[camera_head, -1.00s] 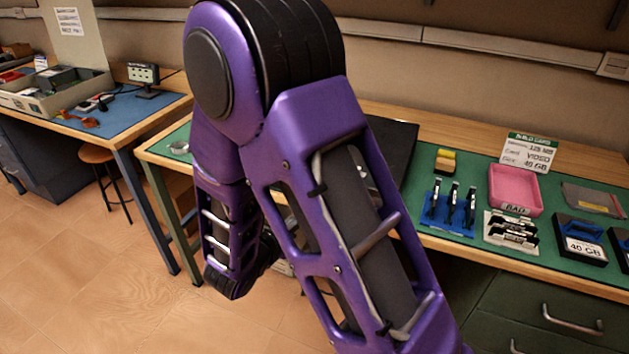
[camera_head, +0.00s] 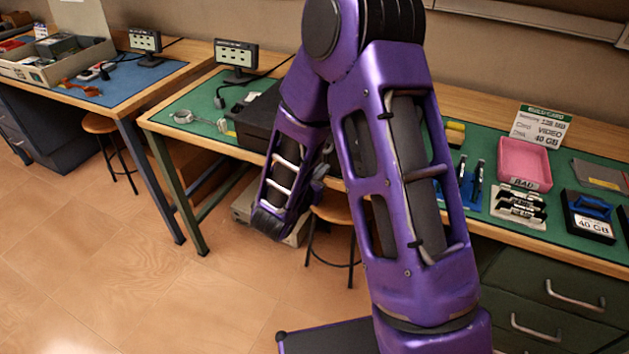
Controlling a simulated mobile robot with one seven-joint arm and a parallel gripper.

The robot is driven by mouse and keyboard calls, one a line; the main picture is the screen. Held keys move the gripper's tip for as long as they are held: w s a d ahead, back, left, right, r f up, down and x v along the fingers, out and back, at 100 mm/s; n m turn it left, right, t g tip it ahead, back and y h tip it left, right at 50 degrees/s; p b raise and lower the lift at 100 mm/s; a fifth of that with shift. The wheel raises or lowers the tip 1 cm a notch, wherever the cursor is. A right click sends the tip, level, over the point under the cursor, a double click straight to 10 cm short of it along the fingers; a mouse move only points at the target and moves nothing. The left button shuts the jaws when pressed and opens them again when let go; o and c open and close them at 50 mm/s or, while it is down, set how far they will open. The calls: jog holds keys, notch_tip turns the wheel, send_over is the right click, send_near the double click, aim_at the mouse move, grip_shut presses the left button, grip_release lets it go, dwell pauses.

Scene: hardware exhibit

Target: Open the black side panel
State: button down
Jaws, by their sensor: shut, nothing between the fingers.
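A black case (camera_head: 257,118) lies flat on the green mat of the middle workbench, partly hidden behind my arm. Its left part shows to the left of my purple arm. I cannot make out a separate side panel or its edge from here. My arm crosses the middle of the view, and its lower link hangs in front of the bench edge beside the case. My gripper is hidden behind my own arm links, so its fingers and any contact with the case do not show.
A small monitor (camera_head: 238,57) stands behind the case. A magnifier (camera_head: 200,122) lies to its left. On the right are a pink tray (camera_head: 524,163), a sign (camera_head: 540,125) and black drives (camera_head: 587,216). A stool (camera_head: 333,208) stands below the bench. The floor at left is clear.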

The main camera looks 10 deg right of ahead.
jog(key=shift+s+r, duration=0.2)
jog(key=shift+r, duration=1.25)
